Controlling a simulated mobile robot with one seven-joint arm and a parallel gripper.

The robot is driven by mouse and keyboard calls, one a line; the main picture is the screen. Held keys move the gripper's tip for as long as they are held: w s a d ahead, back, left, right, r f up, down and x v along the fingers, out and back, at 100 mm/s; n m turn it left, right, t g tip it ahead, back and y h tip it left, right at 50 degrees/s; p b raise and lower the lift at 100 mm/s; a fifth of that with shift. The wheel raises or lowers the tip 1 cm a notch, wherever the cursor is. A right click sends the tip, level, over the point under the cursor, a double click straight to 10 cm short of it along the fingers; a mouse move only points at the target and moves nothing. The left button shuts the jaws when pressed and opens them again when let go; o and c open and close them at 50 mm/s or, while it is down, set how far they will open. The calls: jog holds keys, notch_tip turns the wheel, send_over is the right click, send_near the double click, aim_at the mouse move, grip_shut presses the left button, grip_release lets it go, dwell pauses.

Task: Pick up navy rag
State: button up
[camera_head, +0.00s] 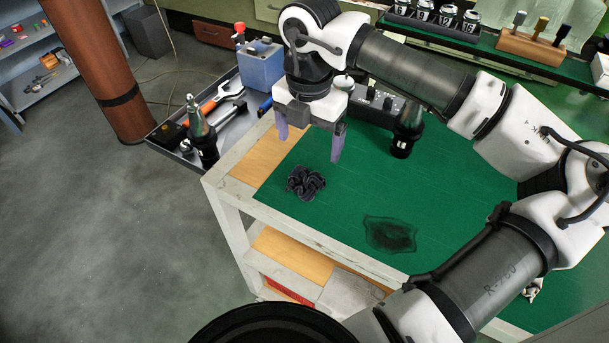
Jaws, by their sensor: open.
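A crumpled dark navy rag (306,183) lies on the green mat (350,215) near the left front corner of the cart top. My gripper (309,146) is open and empty, with its two purple-grey fingers pointing down. It hangs above the cart, a little higher in the picture than the rag, and appears apart from it. The rag is fully visible.
A dark stain (389,234) marks the mat to the right. A dark tool holder (405,130) stands behind my gripper, near a black control box (385,100). A grey tray (222,118) with tools and a blue container (261,68) is at left.

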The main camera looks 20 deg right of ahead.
aim_at(308, 173)
notch_tip(308, 173, down, 3)
jog(key=shift+f, duration=0.1)
jog(key=shift+s+a+f+p, duration=0.1)
jog(key=shift+s+f+p, duration=0.05)
jog(key=shift+f+p, duration=0.45)
notch_tip(308, 173, down, 4)
jog(key=shift+s+p, duration=0.1)
jog(key=shift+p, duration=0.6)
jog(key=shift+c, duration=0.5)
jog(key=c, duration=1)
